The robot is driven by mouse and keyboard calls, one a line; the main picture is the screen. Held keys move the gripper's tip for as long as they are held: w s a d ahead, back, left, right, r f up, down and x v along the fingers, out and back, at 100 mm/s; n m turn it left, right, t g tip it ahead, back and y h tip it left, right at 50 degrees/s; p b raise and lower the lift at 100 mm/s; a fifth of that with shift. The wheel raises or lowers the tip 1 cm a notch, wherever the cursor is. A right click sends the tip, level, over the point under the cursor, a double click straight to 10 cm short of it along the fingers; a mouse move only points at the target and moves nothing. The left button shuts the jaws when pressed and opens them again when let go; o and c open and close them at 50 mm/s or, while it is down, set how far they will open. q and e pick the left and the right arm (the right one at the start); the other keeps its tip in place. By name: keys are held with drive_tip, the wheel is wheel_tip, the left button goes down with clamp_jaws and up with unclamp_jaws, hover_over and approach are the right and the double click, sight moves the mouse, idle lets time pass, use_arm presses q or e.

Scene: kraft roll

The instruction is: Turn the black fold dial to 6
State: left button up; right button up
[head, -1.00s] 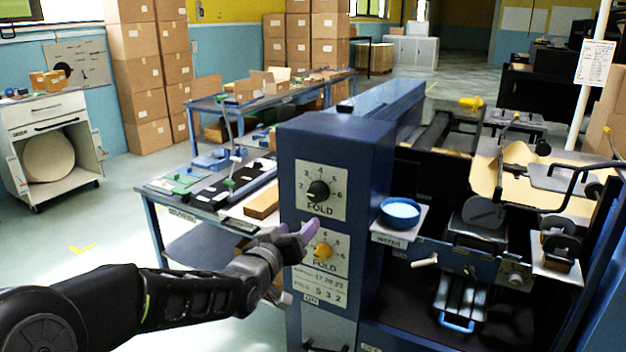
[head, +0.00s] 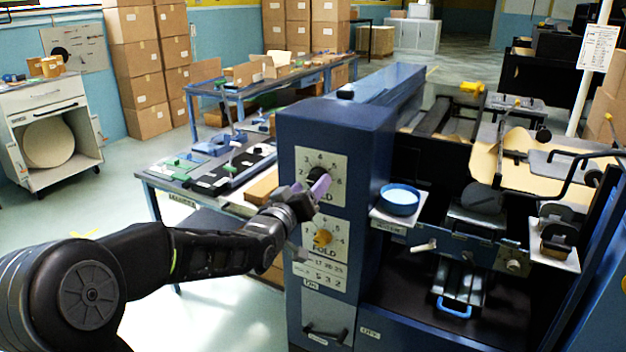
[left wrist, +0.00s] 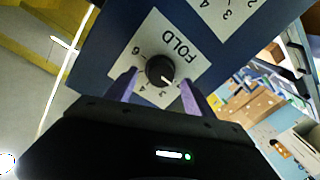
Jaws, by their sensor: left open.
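The black fold dial (head: 315,173) sits on a white plate on the blue machine's front panel, partly hidden by my left gripper (head: 309,188). In the left wrist view the black dial (left wrist: 160,69) shows whole, with a white pointer mark toward the lower right, away from the 6 at upper left. I cannot read the exact number it points to. The purple fingers of my left gripper (left wrist: 159,82) are open, one on each side of the dial, with visible gaps. My right gripper is not in view.
A blue bowl (head: 400,200) stands on a shelf to the right of the panel. A work table (head: 180,183) with tools stands to the left behind my arm.

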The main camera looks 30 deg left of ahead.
use_arm(q)
drive_tip(key=shift+w+a, duration=0.15)
drive_tip(key=shift+w, duration=1.1)
drive_tip(key=c, duration=1.3)
drive_tip(key=shift+f, duration=0.1)
